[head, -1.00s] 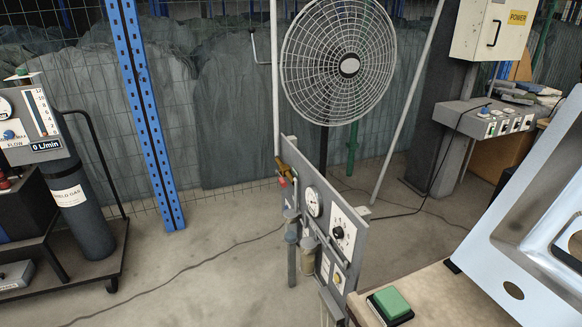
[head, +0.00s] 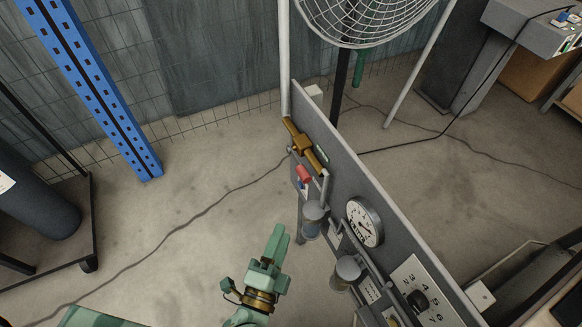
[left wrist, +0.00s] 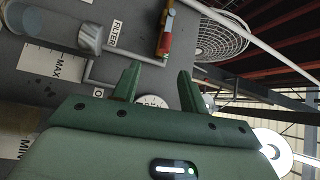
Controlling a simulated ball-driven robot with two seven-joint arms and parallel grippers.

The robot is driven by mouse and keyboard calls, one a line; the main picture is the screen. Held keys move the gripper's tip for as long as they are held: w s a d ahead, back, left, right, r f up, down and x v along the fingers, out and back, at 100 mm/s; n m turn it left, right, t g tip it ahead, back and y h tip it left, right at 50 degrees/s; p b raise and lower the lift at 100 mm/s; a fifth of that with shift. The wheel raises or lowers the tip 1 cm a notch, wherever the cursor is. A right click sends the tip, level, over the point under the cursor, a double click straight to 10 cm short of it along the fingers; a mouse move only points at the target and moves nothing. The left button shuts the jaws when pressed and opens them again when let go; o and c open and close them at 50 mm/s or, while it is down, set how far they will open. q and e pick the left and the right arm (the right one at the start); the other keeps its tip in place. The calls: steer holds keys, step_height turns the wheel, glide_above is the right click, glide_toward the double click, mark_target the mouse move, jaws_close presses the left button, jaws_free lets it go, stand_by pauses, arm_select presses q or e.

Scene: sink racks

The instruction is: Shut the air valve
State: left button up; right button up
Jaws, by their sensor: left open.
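The air valve (head: 303,144) is a brass fitting at the far upper end of the grey panel, with a red part (head: 304,174) just below it. In the left wrist view the brass and red valve (left wrist: 165,42) shows at the top, beyond the fingers. My green left gripper (head: 277,240) is in front of the panel, lower left of the valve and apart from it. In the left wrist view its two fingers (left wrist: 157,82) are spread with nothing between them. My right gripper is not in view.
The panel (head: 350,180) carries a round gauge (head: 364,221), a filter bowl (head: 316,219), pipes and a numbered dial plate (head: 424,290). A fan (head: 365,15) stands behind it. A cart with a dark cylinder (head: 35,200) is at left. The floor between is clear.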

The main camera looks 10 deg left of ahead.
mark_target(303, 174)
arm_select(q)
steer(key=w+r+b, duration=0.1)
steer(key=w, duration=0.4)
steer(key=w+d+b, duration=0.1)
steer(key=w, duration=0.3)
steer(key=w+d+r+b, duration=0.1)
steer(key=w, duration=0.4)
steer(key=shift+w+d+r, duration=0.1)
steer(key=shift+w+r, duration=0.25)
steer(key=shift+w+d+r, duration=0.1)
steer(key=shift+w+r, duration=0.1)
steer(key=shift+w, duration=0.4)
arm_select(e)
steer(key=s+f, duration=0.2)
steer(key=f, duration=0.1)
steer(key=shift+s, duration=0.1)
arm_select(q)
jaws_close()
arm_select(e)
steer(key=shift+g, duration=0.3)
